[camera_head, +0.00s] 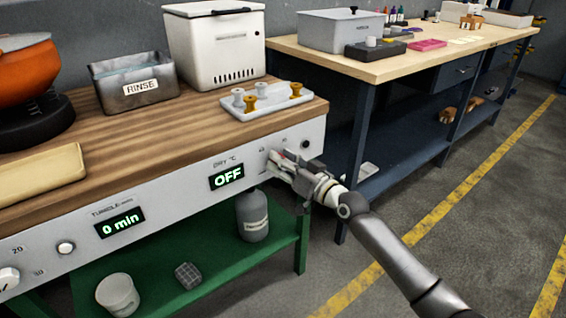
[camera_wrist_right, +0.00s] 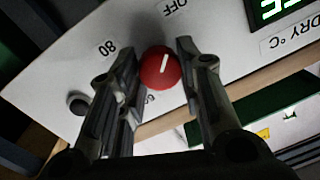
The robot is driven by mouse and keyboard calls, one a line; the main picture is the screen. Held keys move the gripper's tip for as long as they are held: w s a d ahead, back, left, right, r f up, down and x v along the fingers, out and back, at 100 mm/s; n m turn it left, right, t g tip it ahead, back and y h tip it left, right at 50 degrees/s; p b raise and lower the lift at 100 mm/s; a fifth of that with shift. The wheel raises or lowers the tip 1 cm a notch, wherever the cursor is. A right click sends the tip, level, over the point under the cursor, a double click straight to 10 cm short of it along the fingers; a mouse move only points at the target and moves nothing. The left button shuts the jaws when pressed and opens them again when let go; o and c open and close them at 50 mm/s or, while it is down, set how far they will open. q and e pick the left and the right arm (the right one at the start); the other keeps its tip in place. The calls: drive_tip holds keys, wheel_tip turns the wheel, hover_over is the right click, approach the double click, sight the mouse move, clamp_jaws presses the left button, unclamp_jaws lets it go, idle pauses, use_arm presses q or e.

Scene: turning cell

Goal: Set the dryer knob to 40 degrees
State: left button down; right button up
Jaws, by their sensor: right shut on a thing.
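The dryer knob (camera_wrist_right: 158,72) is red with a white pointer line, on the pale front panel (camera_head: 160,204) of the bench. The line points up toward the upper right in the right wrist view, on the side of the OFF mark. Marks for OFF and 80 show around it; another mark is partly hidden. My right gripper (camera_head: 287,165) is at the panel's right end, its fingers (camera_wrist_right: 157,62) shut on the knob from both sides. In the head view it hides most of the knob. The DRY °C display (camera_head: 227,176) reads OFF. My left gripper is not in view.
A TUMBLE display (camera_head: 120,223) reads 0 min, with a small button (camera_head: 66,247) and a white knob (camera_head: 8,278) to its left. A tray of spools (camera_head: 240,111) stands on the worktop above my right gripper. A second bench (camera_head: 400,65) stands to the right.

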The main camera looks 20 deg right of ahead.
drive_tip(key=shift+m, duration=0.4)
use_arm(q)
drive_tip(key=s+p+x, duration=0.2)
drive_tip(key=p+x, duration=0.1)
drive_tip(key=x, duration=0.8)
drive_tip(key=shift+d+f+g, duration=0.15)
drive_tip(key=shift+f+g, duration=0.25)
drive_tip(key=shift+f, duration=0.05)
use_arm(e)
drive_tip(key=shift+f+m+t+h, duration=0.15)
drive_tip(key=shift+m+t+h, duration=0.15)
drive_tip(key=shift+m, duration=4.2)
drive_tip(key=shift+f+m+t+h, duration=0.1)
drive_tip(key=shift+m+t+h, duration=0.15)
drive_tip(key=shift+m, duration=4.25)
drive_tip(key=o, duration=1)
